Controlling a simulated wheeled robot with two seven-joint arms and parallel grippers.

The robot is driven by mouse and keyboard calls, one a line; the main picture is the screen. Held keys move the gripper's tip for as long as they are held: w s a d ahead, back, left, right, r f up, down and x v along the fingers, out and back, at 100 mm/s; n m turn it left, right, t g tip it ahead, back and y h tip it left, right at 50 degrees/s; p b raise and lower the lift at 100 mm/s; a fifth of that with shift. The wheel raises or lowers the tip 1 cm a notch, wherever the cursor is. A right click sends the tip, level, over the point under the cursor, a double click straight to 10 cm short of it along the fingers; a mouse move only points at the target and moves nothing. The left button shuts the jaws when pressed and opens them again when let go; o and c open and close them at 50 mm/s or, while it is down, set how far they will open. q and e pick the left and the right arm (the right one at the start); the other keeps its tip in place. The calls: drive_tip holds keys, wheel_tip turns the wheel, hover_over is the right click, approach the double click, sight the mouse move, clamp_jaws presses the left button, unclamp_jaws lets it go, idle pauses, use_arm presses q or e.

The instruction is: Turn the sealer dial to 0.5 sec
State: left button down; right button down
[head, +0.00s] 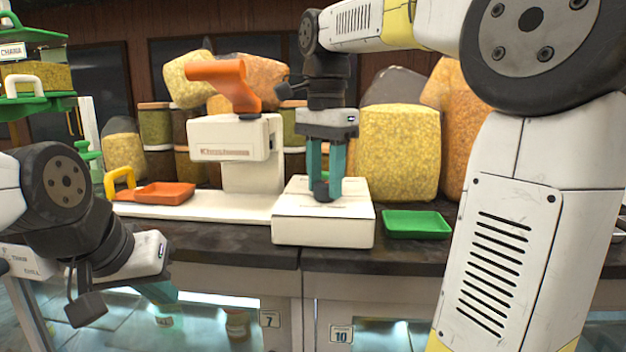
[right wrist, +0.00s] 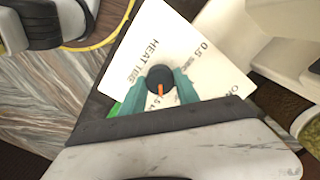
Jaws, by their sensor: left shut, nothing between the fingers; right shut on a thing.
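The black sealer dial (head: 322,192) sits on top of a low white box (head: 322,230) on the counter. In the right wrist view the dial (right wrist: 158,75) shows an orange pointer aimed down the picture, toward my gripper's body. The "0.5 sec" mark (right wrist: 205,58) is up and right of the dial, "HEAT TIME" is up and left, and another label below is partly hidden. My right gripper (head: 324,188) points down, its teal fingers shut on the dial. In the wrist view the right gripper (right wrist: 160,84) has a finger on each side. My left gripper (head: 160,296) is shut and empty, low in front of the counter.
A white machine (head: 235,140) with an orange handle (head: 232,82) stands left of the box. An orange tray (head: 165,193) lies further left, and a green tray (head: 417,224) lies right of the box. Large snack bags (head: 398,150) and jars stand behind.

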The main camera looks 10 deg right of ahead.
drive_tip(key=n, duration=1)
drive_tip(key=shift+n, duration=0.4)
drive_tip(key=n, duration=0.5)
drive_tip(key=shift+n, duration=0.3)
drive_tip(key=n, duration=0.5)
drive_tip(key=c, duration=0.9)
unclamp_jaws()
drive_tip(key=shift+r, duration=0.1)
